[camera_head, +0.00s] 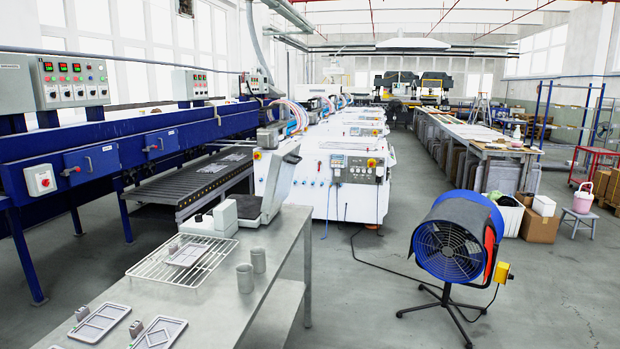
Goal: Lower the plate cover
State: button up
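A grey and white device (248,206) stands at the far end of the metal table. A tall light-grey panel (280,182) stands up, steeply tilted, at the device's right side. It looks like the raised plate cover, but I cannot make out its hinge. A dark flat surface shows beside the panel's foot, with a light-grey block (225,214) to its left. My gripper is not in view, and nothing is seen touching the panel.
A wire rack (165,268) with a flat grey part on it lies in front of the device. Two grey cups (245,278) stand to its right, and two framed trays lie at the near edge. A blue fan (450,252) stands on the floor to the right; its cable crosses the aisle.

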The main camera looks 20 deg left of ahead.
aim_at(284, 160)
jog(key=i, duration=1.05)
jog(key=u, duration=0.85)
jog(key=i, duration=2)
jog(key=u, duration=0.55)
